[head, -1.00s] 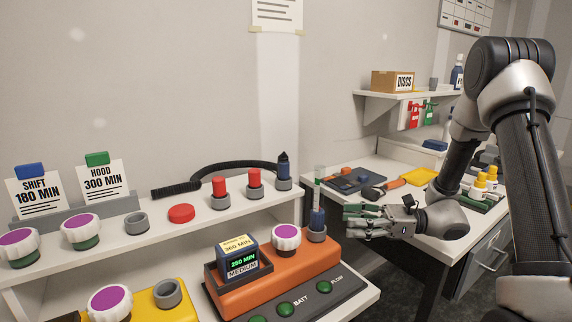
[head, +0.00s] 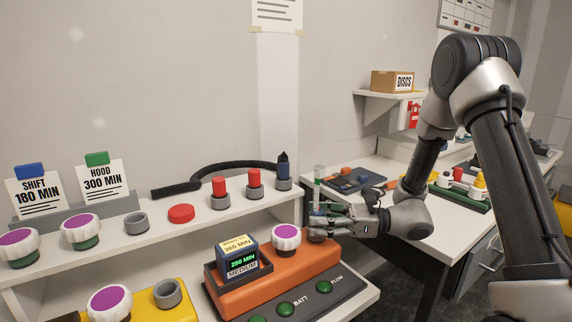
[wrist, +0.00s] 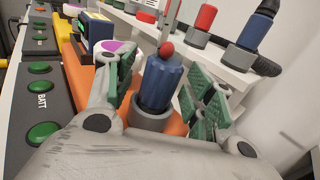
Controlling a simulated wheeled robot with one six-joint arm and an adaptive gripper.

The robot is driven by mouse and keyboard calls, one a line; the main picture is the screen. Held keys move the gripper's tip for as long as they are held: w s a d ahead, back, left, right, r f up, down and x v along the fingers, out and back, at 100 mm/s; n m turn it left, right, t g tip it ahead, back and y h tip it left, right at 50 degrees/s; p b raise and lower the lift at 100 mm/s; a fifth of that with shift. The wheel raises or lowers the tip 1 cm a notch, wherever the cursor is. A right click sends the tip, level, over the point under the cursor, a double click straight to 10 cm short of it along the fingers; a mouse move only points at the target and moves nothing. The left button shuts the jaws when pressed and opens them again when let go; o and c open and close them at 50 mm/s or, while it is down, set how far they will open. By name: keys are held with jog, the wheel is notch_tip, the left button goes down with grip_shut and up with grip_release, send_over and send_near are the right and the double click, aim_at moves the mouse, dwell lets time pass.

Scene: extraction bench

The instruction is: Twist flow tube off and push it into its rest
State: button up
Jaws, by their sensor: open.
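The flow tube (head: 318,182) is a clear upright tube on a blue ribbed base, with a red ball inside. Its blue base (wrist: 160,84) stands in a grey socket (wrist: 152,115) at the right end of the orange pump unit (head: 286,262). My gripper (head: 322,213) is open around the blue base, with one green-padded finger on each side. The wrist view shows gaps between the pads and the base. Empty grey rings stand on the shelf (head: 136,222) and on the yellow unit (head: 167,293); I cannot tell which is the tube's rest.
A white-and-purple knob (head: 286,238) stands close left of the tube. Red-topped pieces (head: 254,180) and a dark blue nozzle (head: 283,168) stand in grey rings on the shelf (head: 240,208). A side bench (head: 440,235) is behind my arm.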

grip_shut()
jog(key=n+g, duration=0.1)
jog(key=g, duration=0.1)
jog(key=n+g, duration=0.1)
jog(key=g, duration=0.1)
jog(key=shift+w+f+n, duration=0.1)
jog(key=shift+w+n, duration=0.05)
jog(key=shift+n, duration=0.25)
jog(key=n+g+h, duration=0.1)
jog(key=g, duration=0.2)
jog(key=n+g+h, duration=0.1)
jog(key=n+g, duration=0.1)
jog(key=shift+f+n+g, duration=0.1)
jog(key=shift+n+g, duration=0.2)
jog(key=shift+g, duration=0.1)
jog(key=shift+o, duration=0.2)
grip_release()
jog(key=shift+f, duration=0.1)
